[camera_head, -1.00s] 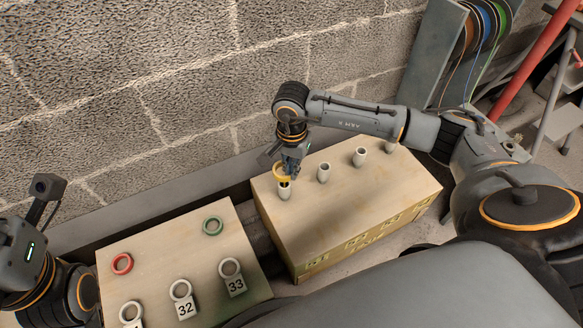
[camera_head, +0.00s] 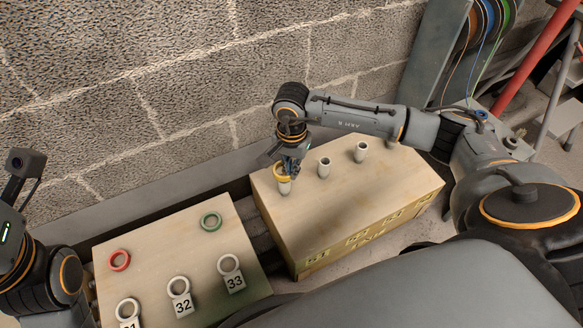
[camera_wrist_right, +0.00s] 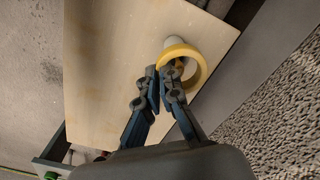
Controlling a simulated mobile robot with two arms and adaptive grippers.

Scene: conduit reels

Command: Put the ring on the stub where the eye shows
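My right gripper (camera_head: 291,165) is shut on a yellow ring (camera_head: 281,172) at the leftmost pale stub (camera_head: 284,188) on the wooden box (camera_head: 330,215). In the right wrist view the fingers (camera_wrist_right: 161,76) pinch one side of the ring (camera_wrist_right: 200,78), and the pale stub (camera_wrist_right: 179,46) shows behind and partly inside it. I cannot tell whether the ring is around the stub or just above its top. More stubs stand bare in a row to the right, including a second (camera_head: 325,168) and a third (camera_head: 361,152). My left gripper's fingers are out of view.
A lower wooden board (camera_head: 165,240) at the left holds a red ring (camera_head: 119,260), a green ring (camera_head: 211,221) and pale rings with number tags such as 32 (camera_head: 183,306) and 33 (camera_head: 235,283). A block wall (camera_head: 180,100) rises close behind. Cable reels (camera_head: 485,25) stand at the back right.

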